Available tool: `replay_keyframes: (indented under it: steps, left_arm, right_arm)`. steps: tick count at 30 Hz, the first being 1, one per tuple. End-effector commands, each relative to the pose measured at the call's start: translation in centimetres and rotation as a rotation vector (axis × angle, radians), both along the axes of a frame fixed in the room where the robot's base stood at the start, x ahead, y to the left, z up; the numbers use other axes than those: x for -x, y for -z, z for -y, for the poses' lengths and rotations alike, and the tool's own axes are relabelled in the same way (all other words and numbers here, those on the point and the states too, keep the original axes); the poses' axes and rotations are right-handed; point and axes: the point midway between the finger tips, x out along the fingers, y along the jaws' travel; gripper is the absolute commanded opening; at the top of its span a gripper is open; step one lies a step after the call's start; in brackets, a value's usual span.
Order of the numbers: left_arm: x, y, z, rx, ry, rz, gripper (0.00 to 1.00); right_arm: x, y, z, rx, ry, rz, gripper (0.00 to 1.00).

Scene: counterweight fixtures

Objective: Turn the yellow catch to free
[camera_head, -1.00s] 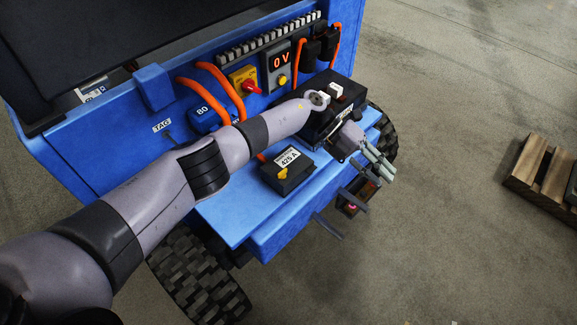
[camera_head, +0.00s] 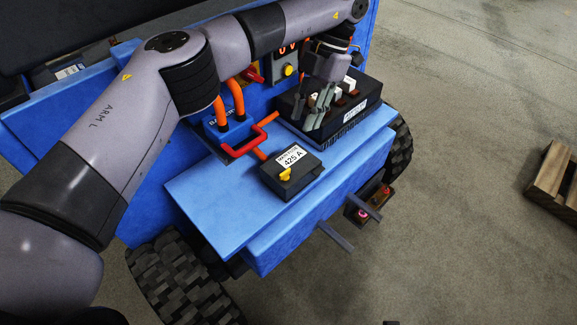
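A small yellow catch (camera_head: 285,174) sits on the front of a black box (camera_head: 291,172) labelled 425 A, on the blue shelf. It is in plain view and nothing touches it. My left gripper (camera_head: 316,122) is up and to the right of it, fingers pointing down in front of a black unit (camera_head: 366,104) with white switches. I see nothing held between its fingers, but their gap is too small and seen too edge-on to tell open from shut. I cannot tell whether the fingers touch the unit.
A red handle (camera_head: 250,136) and orange cables (camera_head: 237,100) stand behind the box. Another yellow knob (camera_head: 288,70) is under the partly hidden display. The blue shelf (camera_head: 208,196) is bare left of the box. A wooden pallet (camera_head: 553,172) lies far right.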

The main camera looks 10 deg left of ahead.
Motion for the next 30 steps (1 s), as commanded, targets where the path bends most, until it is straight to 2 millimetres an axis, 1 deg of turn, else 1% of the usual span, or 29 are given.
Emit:
replay_keyframes:
  steps: [1, 4, 8, 9, 12, 15, 18, 22, 25, 30]
  left_arm:
    - [0.4, 1.3, -0.2, 0.002, 0.0, -0.005, 0.27]
    - [0.9, 2.8, -0.6, 0.003, -0.001, -0.003, 0.27]
    - [1.8, 5.2, -1.1, 0.003, 0.0, -0.003, 0.27]
    - [2.1, 6.1, -1.3, 0.004, 0.001, -0.005, 0.27]
    - [2.7, 8.0, -1.7, 0.004, -0.001, -0.004, 0.27]
    - [3.4, 9.7, -2.2, 0.003, 0.0, -0.004, 0.27]
    - [3.8, 11.0, -2.5, 0.002, 0.0, -0.003, 0.27]
    - [4.2, 12.2, -2.8, 0.002, -0.001, 0.0, 0.27]
    - [4.4, 12.6, -2.8, 0.002, -0.001, 0.0, 0.27]
    - [4.4, 12.8, -2.9, 0.002, -0.001, 0.0, 0.27]
  right_arm:
    - [-0.4, -0.6, 0.0, -0.001, 0.001, 0.007, 0.4]
    - [-0.9, -2.1, -0.1, -0.001, 0.002, 0.016, 0.4]
    - [-1.4, -4.1, -0.1, -0.002, 0.004, 0.026, 0.4]
    - [-1.5, -4.7, -0.1, -0.003, 0.005, 0.031, 0.4]
    - [-1.7, -6.3, -0.1, -0.003, 0.006, 0.039, 0.4]
    - [-1.8, -7.4, -0.1, -0.003, 0.007, 0.043, 0.4]
    - [-1.8, -8.2, -0.1, -0.003, 0.008, 0.045, 0.4]
    - [-1.8, -8.5, -0.1, -0.002, 0.009, 0.046, 0.4]
    - [-1.8, -8.6, -0.1, -0.002, 0.009, 0.046, 0.4]
    - [-1.8, -8.7, -0.1, -0.003, 0.009, 0.047, 0.4]
